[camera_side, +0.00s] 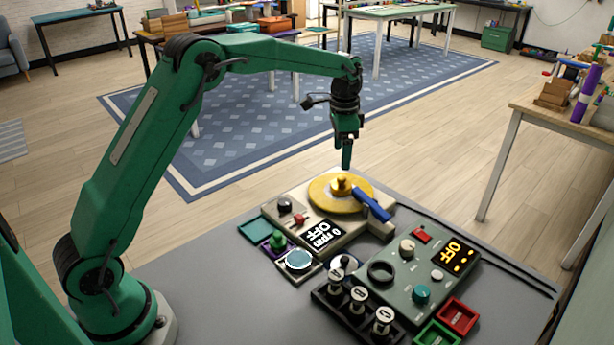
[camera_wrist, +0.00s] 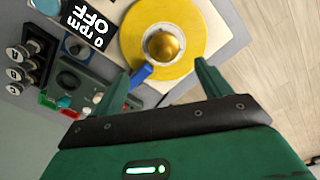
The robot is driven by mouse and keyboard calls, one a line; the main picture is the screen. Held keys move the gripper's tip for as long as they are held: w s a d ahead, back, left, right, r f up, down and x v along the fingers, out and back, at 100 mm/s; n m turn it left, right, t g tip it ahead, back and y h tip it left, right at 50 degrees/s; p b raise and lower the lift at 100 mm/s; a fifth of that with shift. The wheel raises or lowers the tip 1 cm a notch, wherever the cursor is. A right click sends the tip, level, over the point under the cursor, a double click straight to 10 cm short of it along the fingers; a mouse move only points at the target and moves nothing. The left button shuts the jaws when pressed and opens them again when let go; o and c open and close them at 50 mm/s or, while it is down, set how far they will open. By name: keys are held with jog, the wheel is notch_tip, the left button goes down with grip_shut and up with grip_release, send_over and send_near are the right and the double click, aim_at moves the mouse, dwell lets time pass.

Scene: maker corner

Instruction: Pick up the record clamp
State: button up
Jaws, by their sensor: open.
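The record clamp (camera_side: 341,185) is a small gold knob at the centre of a yellow disc (camera_side: 325,200) on a cream turntable unit (camera_side: 273,213). In the wrist view the clamp (camera_wrist: 163,46) shows as a round gold dome within a pale ring, beyond my fingertips. My gripper (camera_side: 346,165) points down above the clamp, apart from it. In the wrist view my gripper (camera_wrist: 167,78) has its two green fingers spread, with nothing between them. A blue arm (camera_side: 371,204) lies over the disc's right edge, close to the clamp; it also shows in the wrist view (camera_wrist: 141,75).
A grey-green control box (camera_side: 405,290) with knobs and an OFF display stands at the right front. Several labelled round pieces stand in a black rack (camera_side: 337,307). Small trays and a green piece (camera_side: 277,239) sit left of it. The grey table (camera_side: 200,275) is bare at left.

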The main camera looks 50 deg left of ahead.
aim_at(342, 177)
jog(key=shift+w+f, duration=0.5)
jog(key=shift+f, duration=0.25)
jog(key=shift+f, duration=0.1)
jog(key=shift+f, duration=1.2)
jog(key=shift+f, duration=0.15)
jog(key=shift+a+f, duration=0.15)
jog(key=shift+f, duration=2.3)
jog(key=shift+c, duration=0.5)
jog(key=c, duration=1.1)
